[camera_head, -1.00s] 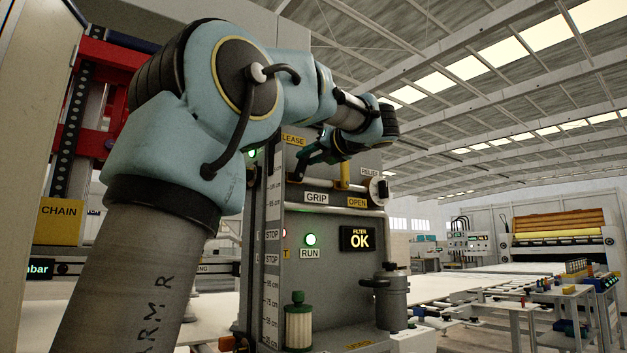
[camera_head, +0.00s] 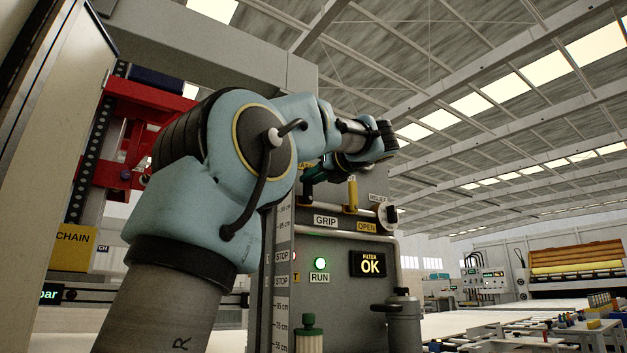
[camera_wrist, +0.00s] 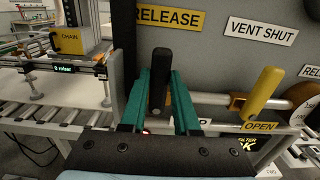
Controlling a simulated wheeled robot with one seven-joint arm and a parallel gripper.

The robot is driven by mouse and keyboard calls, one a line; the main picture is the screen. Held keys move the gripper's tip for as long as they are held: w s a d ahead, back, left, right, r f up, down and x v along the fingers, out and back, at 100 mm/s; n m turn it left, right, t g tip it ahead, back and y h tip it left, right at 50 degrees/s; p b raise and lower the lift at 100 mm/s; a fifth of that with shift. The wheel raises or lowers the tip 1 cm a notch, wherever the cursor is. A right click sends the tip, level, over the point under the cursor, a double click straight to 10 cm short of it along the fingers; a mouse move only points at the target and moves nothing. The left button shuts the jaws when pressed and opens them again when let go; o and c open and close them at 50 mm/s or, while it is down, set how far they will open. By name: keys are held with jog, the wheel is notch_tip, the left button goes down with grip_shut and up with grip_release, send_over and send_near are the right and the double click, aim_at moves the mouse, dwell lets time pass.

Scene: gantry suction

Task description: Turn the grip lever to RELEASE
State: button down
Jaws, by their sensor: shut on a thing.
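The grip lever has a black handle (camera_wrist: 158,80), which stands between the two teal fingers of my gripper (camera_wrist: 160,88) in the wrist view. The gripper is shut on it. The lever's pivot is hidden by my gripper. In the head view my gripper (camera_head: 316,182) is partly hidden by my arm, above the white GRIP label (camera_head: 326,221). The GRIP label is mostly covered in the wrist view.
A yellow lever (camera_wrist: 263,92) stands to the right, above the OPEN label (camera_wrist: 259,126). A VENT SHUT label (camera_wrist: 263,31) is above it. A round relief knob (camera_head: 387,215) is farther right. A lit green RUN lamp (camera_head: 320,263) and a FILTER OK display (camera_head: 371,263) are below.

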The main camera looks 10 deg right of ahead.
jog(key=c, duration=0.6)
grip_release()
jog(key=shift+c, duration=0.2)
jog(key=v, duration=1)
jog(key=shift+s+b, duration=0.35)
jog(key=shift+b, duration=0.05)
jog(key=shift+d+r, duration=0.15)
